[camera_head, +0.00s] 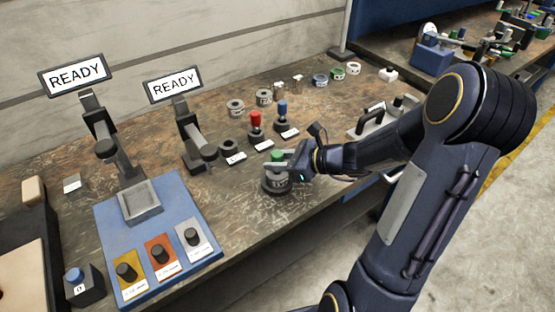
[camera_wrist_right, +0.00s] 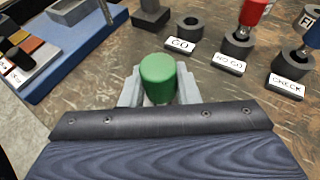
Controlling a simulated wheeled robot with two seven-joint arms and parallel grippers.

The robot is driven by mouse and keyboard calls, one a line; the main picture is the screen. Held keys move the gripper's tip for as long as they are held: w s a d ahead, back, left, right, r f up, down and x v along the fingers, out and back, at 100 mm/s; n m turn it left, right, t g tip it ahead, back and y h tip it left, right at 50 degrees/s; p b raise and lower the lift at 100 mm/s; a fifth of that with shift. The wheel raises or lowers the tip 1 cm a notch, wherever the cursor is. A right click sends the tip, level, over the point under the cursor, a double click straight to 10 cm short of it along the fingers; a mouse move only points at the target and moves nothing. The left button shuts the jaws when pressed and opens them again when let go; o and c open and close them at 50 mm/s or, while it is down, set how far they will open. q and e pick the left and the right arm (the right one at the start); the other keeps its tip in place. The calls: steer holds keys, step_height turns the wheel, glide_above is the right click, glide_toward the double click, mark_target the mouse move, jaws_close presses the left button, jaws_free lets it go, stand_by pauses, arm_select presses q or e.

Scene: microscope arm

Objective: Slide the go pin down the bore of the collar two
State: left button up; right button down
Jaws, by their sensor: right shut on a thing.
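The green go pin (camera_head: 277,156) is upright between the fingers of my right gripper (camera_head: 291,170). In the right wrist view the green cap (camera_wrist_right: 158,76) stands between the pale fingertips, which are shut on it. A dark grey collar (camera_head: 272,186) with a pale marking is directly below the pin, near the table's front edge. Its number is too small to read, and I cannot tell how far the pin's shaft is inside the bore. The wrist view hides the collar. My left gripper is not in view.
The GO holder (camera_wrist_right: 188,32) is empty. The red pin (camera_head: 255,119) and blue pin (camera_head: 283,107) stand in holders behind my gripper. Several collars, including one ring (camera_head: 235,107), line the back. Two READY stands and a blue base (camera_head: 107,225) are at left.

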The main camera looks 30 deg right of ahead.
steer(key=shift+f+b, duration=0.45)
steer(key=shift+f, duration=0.15)
steer(key=c, duration=1)
jaws_free()
steer(key=v, duration=0.8)
steer(key=shift+p, duration=0.3)
steer(key=s+a+r+n+g+y+p, duration=0.1)
steer(key=s+a+r+n+g, duration=0.4)
steer(key=a+n, duration=0.55)
steer(key=s+n+h, duration=0.1)
steer(key=s+n, duration=0.2)
steer(key=n, duration=0.2)
steer(key=s+a+n+h+p, duration=0.1)
steer(key=s+n+h, duration=0.1)
steer(key=s+n, duration=0.2)
steer(key=s+n+h, duration=0.2)
steer(key=s+n, duration=0.2)
steer(key=n, duration=0.3)
steer(key=shift+s+a+r, duration=0.15)
steer(key=shift+a+r, duration=0.05)
steer(key=shift+r, duration=0.05)
